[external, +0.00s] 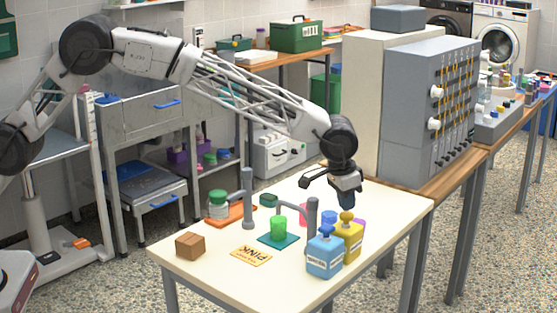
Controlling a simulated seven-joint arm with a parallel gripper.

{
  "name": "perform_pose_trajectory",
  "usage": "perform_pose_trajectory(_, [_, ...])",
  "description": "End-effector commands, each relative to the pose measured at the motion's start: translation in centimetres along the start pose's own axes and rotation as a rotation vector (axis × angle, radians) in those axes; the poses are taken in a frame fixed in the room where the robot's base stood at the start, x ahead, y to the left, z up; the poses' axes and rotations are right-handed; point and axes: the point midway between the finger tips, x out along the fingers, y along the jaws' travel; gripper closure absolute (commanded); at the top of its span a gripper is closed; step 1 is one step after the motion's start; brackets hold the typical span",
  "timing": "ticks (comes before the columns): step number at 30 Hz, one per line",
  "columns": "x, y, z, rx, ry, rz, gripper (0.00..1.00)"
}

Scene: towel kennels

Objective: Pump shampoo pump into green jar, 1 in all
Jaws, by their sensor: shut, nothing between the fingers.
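The green jar (278,228) stands upright on a teal mat (279,241) in the middle of the white table. Several pump bottles stand to its right: a blue one (325,255) in front and a yellow one (348,238) beside it, with pink and purple pieces partly hidden behind. Their labels are too small to read, so I cannot tell which is the shampoo pump. My gripper (347,203) is shut and empty, pointing down above and behind the yellow bottle. Whether it touches anything is unclear.
Grey upright posts (247,198) stand near the jar. A green-lidded jar (218,205) sits on an orange tray. A grey panel cabinet (408,115) stands behind right.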

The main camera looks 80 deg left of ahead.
Motion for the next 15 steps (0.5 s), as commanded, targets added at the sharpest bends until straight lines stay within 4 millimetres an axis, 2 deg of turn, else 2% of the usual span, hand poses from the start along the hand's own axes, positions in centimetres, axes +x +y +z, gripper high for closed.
perform_pose_trajectory(15, [1.3, 0.0, 0.3, 0.000, 0.000, 0.000, 1.00])
